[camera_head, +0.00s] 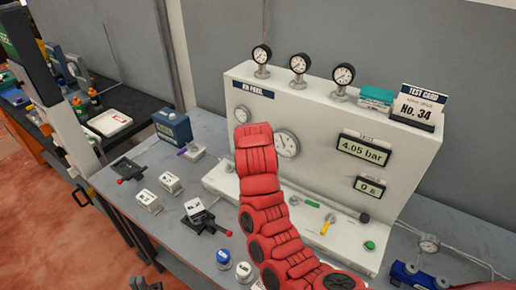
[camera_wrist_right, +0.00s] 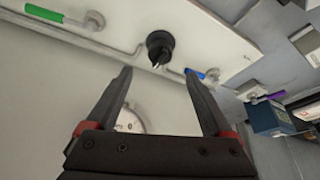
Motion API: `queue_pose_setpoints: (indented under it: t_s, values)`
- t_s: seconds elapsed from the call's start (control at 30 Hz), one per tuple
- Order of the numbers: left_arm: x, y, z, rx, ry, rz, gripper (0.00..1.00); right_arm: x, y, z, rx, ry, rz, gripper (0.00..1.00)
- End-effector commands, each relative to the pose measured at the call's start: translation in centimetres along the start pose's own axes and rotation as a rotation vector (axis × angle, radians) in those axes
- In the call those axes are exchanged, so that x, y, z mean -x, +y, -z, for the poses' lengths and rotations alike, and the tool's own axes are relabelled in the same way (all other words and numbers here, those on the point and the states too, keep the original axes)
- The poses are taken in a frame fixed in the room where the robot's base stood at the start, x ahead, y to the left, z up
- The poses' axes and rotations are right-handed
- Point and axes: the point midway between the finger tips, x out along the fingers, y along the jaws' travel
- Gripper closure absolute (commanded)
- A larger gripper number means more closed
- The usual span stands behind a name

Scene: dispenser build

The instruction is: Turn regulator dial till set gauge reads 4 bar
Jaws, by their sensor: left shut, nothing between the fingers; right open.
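The regulator dial looks to be the black round knob (camera_wrist_right: 158,47) on the pale panel in the right wrist view; my red right arm hides it in the head view. My right gripper (camera_wrist_right: 158,73) is open, its two dark fingers spread toward the knob with nothing between them. I cannot tell whether they touch it. The digital gauge (camera_head: 363,150) on the panel front reads 4.05 bar; its small heading is hard to read. A large round gauge (camera_head: 287,143) is partly behind my right arm. My left gripper (camera_head: 145,284) shows only slightly at the bottom edge, shut and empty.
A second display (camera_head: 370,187) reads 0. Three small gauges (camera_head: 299,63) and a test card (camera_head: 418,106) stand on the panel top. A yellow lever (camera_head: 327,224) and green button (camera_head: 369,246) sit on the ledge. A blue box (camera_head: 172,126) stands left, with several small blocks before it.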

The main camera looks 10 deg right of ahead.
Motion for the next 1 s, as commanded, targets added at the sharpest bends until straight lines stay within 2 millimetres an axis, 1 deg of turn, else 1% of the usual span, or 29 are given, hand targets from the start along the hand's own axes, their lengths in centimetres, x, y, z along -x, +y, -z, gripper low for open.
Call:
queue_pose_setpoints:
  t_s: [0.03, 0.17, 0.4, 0.5, 0.7, 1.0]
  values:
    - [-0.9, 0.0, 0.1, 0.000, 0.000, 0.000, 1.00, 1.1, 0.0, 0.2, 0.000, -0.001, 0.003, 0.14]
    - [-1.8, -0.1, 0.3, 0.000, 0.000, 0.000, 1.00, 3.1, 0.0, 0.2, -0.001, 0.000, 0.002, 0.14]
    - [-2.9, -0.1, 0.5, 0.000, 0.000, 0.000, 1.00, 6.2, 0.1, 0.1, 0.000, -0.001, 0.000, 0.14]
    - [-3.1, -0.1, 0.5, 0.000, 0.000, 0.000, 1.00, 7.2, 0.0, 0.0, 0.001, -0.003, 0.000, 0.14]
    - [-3.4, -0.2, 0.6, 0.000, 0.000, 0.000, 1.00, 8.4, 0.0, 0.0, 0.001, -0.001, -0.001, 0.14]
    - [-3.4, -0.2, 0.6, 0.000, 0.000, 0.000, 1.00, 8.6, 0.0, 0.0, 0.000, 0.000, -0.002, 0.14]
